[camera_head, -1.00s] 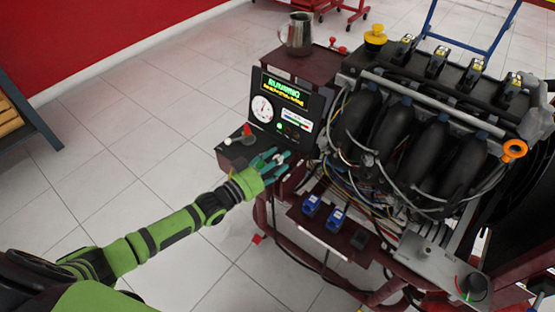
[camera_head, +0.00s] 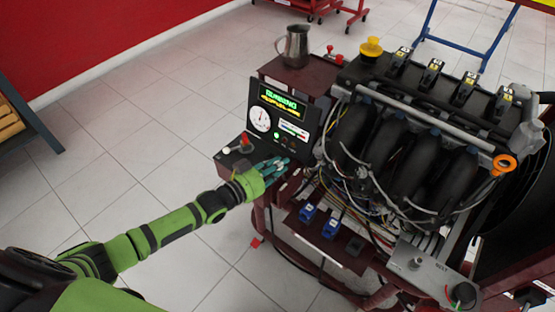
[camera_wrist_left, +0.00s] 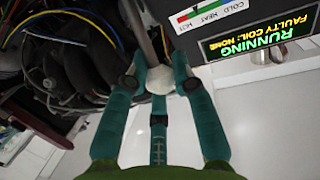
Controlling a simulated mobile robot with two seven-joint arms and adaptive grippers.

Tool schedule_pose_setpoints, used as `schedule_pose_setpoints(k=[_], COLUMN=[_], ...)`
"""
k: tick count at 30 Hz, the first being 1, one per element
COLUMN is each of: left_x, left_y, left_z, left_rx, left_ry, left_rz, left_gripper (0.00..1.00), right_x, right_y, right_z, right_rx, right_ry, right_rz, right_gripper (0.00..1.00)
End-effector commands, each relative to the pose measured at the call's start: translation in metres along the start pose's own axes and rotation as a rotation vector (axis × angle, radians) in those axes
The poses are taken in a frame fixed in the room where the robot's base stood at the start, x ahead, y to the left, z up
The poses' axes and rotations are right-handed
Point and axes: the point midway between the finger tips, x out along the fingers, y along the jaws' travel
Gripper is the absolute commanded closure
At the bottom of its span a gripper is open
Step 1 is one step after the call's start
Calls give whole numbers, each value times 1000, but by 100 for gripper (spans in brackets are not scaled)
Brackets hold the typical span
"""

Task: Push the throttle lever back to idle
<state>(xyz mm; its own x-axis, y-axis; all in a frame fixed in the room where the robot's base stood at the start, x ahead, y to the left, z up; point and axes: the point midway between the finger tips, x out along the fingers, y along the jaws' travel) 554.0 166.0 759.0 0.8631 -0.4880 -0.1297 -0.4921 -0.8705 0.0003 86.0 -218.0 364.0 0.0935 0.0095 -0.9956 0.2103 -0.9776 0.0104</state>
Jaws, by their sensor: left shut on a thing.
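My left gripper (camera_head: 275,167) reaches in from the left to the front edge of the trainer's control console. It also shows in the left wrist view (camera_wrist_left: 160,73), with teal fingers closed around a pale rounded knob. This knob tops the throttle lever (camera_wrist_left: 160,82), whose grey rod runs up behind the fingertips in that view. In the head view the fingers cover most of the lever, so its exact angle is hard to tell. My right gripper is not in view.
A red-handled control (camera_head: 245,140) and a pale knob (camera_head: 227,150) sit left of the gripper. The display (camera_head: 283,102) reads RUNNING. A metal jug (camera_head: 294,46) stands on the rear shelf. The engine (camera_head: 410,150) and loose wires fill the right side.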

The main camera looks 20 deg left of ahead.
Motion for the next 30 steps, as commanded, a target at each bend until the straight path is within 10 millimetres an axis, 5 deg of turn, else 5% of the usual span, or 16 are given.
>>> schedule_pose_setpoints(k=[3, 9, 30], left_x=[4, 21, 51], left_y=[-2, -6, -10], left_z=[-13, -15, -11], left_rx=[-5, -28, -76], left_ry=[-89, -241, -515], left_rz=[1, 4, 10], left_gripper=[100, 100, 100], right_x=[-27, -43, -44], right_y=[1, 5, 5], right_z=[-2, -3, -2], right_rx=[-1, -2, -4], right_ry=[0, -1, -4], right_rz=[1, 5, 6], right_gripper=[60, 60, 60])
